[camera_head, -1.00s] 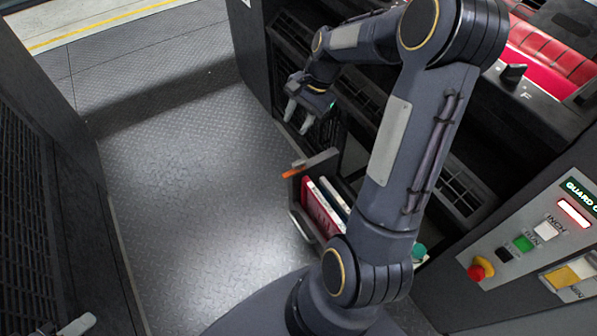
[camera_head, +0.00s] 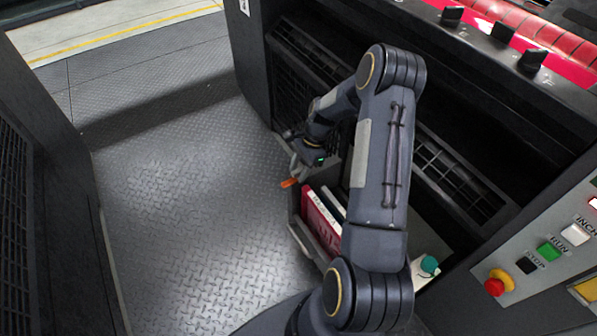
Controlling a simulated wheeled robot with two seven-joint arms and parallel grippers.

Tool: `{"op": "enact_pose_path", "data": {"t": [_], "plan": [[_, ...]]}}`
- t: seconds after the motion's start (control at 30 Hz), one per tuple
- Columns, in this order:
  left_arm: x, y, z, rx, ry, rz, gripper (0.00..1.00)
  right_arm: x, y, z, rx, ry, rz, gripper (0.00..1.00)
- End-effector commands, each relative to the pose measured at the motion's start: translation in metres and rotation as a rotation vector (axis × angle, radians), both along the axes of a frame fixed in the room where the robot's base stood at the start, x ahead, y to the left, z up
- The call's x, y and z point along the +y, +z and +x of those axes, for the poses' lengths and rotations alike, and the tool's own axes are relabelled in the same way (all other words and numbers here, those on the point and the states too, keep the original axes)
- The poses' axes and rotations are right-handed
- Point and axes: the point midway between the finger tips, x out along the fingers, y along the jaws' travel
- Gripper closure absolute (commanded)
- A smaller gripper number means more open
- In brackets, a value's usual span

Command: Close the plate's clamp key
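No part is plainly recognisable as the plate's clamp key. My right gripper (camera_head: 297,165) is low against the press's dark side, just above an orange-tipped piece (camera_head: 289,183) at the far end of a grey caddy (camera_head: 296,228). Its fingers are small and partly hidden by the wrist, so I cannot tell their gap or whether they touch the orange tip.
The caddy holds red and white flat items (camera_head: 321,221). A teal-capped bottle (camera_head: 429,265) stands nearby. Black knobs (camera_head: 502,31) line the press ledge. A button panel (camera_head: 540,265) with a red stop button (camera_head: 497,285) is at right. The tread-plate floor (camera_head: 190,210) is clear.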

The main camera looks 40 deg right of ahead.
Motion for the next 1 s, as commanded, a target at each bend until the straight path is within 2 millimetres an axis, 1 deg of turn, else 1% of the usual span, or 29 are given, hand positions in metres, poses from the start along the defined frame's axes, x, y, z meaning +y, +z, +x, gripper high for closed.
{"op": "enact_pose_path", "data": {"t": [0.1,0.3,0.33,0.6,0.63,0.87,1.0], "plan": [[0.0000,-0.0013,0.0000,0.000,0.000,0.000,0.64,0.0020,-0.0047,0.0001,0.000,0.000,0.000,0.62],[0.0000,-0.0011,0.0000,0.000,0.000,0.000,0.64,0.0023,-0.0045,0.0002,0.000,0.001,0.000,0.62],[0.0000,-0.0011,0.0000,0.000,0.000,0.000,0.64,0.0023,-0.0045,0.0002,0.000,0.001,0.000,0.63],[0.0000,-0.0011,0.0000,0.000,0.000,0.000,0.64,0.0023,-0.0042,0.0003,0.000,0.001,0.000,0.98],[0.0000,-0.0011,0.0000,0.000,0.000,0.000,0.64,0.0023,-0.0042,0.0003,0.000,0.001,0.000,1.00],[0.0000,-0.0005,0.0000,0.000,0.000,0.000,0.64,0.0023,-0.0040,0.0004,-0.001,0.013,0.000,1.00],[0.0000,0.0011,0.0000,0.000,0.000,0.000,0.64,0.0027,-0.0035,0.0004,0.000,0.053,0.001,1.00]]}}
